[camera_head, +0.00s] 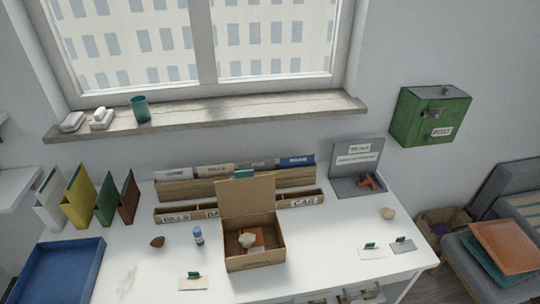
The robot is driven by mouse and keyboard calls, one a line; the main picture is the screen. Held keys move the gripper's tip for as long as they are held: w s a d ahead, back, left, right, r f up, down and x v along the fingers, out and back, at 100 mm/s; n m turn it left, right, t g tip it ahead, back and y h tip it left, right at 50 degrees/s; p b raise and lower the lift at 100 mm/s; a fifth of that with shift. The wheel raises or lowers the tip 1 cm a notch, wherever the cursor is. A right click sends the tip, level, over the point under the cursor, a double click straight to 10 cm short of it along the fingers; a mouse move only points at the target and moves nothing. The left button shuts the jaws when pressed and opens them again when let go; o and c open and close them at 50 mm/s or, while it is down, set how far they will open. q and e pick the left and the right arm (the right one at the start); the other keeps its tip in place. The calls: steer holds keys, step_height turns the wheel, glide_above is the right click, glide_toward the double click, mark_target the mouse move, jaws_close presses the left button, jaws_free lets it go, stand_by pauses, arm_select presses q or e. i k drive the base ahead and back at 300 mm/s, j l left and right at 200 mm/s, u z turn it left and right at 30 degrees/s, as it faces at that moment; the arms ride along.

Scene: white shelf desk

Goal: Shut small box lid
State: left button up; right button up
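A small brown cardboard box (255,262) stands on the white desk near its front middle. Its lid (247,195) is open, standing up at the back edge and leaning slightly. Inside the box I see a pale rounded object (247,240) and an orange-brown item beside it. A small green piece (243,174) shows at the top edge of the lid. Neither of my grippers is in view.
A wooden organizer (172,215) with labelled slots stands behind the box. A small blue-capped bottle (198,236) and a brown lump (157,242) are left of it. A blue tray (62,272) fills the left front. Desk right of the box is mostly clear.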

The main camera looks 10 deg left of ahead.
mark_target(248, 194)
steer(key=k+j+z, duration=0.3)
steer(key=k+z, duration=0.3)
steer(key=k, duration=0.25)
